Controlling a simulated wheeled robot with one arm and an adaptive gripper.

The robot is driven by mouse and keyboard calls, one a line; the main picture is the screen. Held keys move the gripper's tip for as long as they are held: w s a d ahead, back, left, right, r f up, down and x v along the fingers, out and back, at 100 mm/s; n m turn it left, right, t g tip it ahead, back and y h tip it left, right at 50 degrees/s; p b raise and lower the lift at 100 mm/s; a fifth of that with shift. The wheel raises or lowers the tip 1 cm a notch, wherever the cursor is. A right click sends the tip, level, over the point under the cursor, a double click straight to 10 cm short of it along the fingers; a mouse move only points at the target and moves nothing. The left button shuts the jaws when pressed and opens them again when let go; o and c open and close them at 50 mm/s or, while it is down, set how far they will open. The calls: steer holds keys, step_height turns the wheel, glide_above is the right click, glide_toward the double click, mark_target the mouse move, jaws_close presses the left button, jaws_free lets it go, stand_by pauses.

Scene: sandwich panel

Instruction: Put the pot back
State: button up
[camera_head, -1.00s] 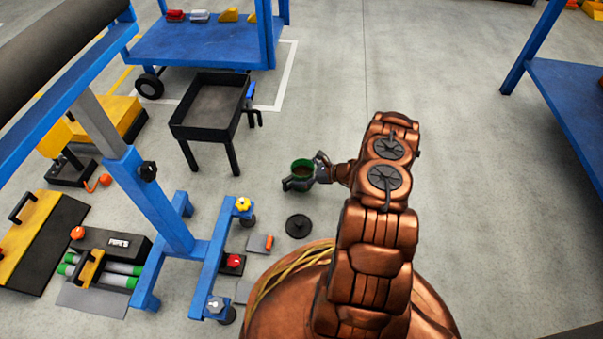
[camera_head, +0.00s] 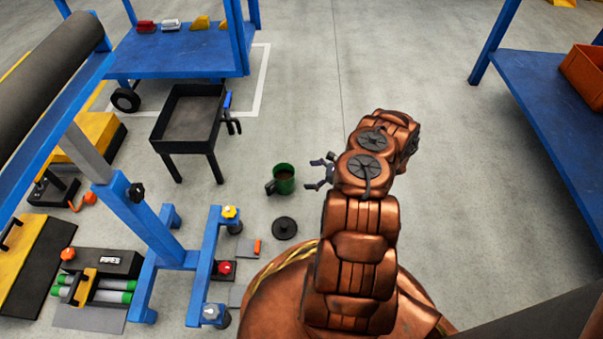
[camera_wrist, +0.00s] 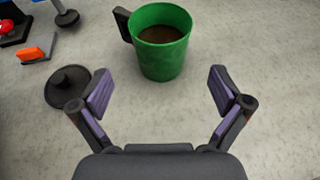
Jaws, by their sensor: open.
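The green pot (camera_head: 284,179) stands upright on the grey floor, with a dark handle on its left side and brown contents inside. It also shows in the wrist view (camera_wrist: 160,60), beyond the fingertips. A round black lid (camera_head: 285,228) with a knob lies on the floor in front of the pot; in the wrist view the lid (camera_wrist: 68,86) is left of the left finger. My gripper (camera_head: 319,174) is right of the pot and apart from it. In the wrist view my gripper (camera_wrist: 162,92) has its fingers spread wide with nothing between them.
A black tray table (camera_head: 196,115) stands behind and left of the pot. A blue stand (camera_head: 205,262) with coloured knobs is at the left, and a blue table (camera_head: 560,105) at the right. A small orange-tipped item (camera_head: 256,247) lies near the lid. Open floor lies behind the pot.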

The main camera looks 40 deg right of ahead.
steer(key=w+a+r+n+g+y, duration=0.2)
steer(key=a+r+n+g, duration=0.3)
steer(key=a+r, duration=0.6)
steer(key=w+a+r+n+g+y, duration=0.25)
steer(key=a+r+n, duration=0.35)
steer(key=a+r, duration=0.5)
steer(key=s+a+r+n+g+h, duration=0.1)
steer(key=s+a+r+n+g, duration=0.25)
steer(key=a+r, duration=0.35)
steer(key=s+a+r+n+g+h, duration=0.25)
steer(key=s+r+n, duration=0.2)
steer(key=s, duration=0.25)
steer(key=s+a+r+n+g+h, duration=0.1)
steer(key=s+a+r+n+h, duration=0.2)
steer(key=s+r, duration=0.35)
steer(key=s+d+r+n+h, duration=0.1)
steer(key=s+d+n+h, duration=0.1)
steer(key=s, duration=0.6)
steer(key=s+d+r+n+h, duration=0.2)
steer(key=s+n+h, duration=0.2)
steer(key=s, duration=0.4)
steer(key=shift+t, duration=0.45)
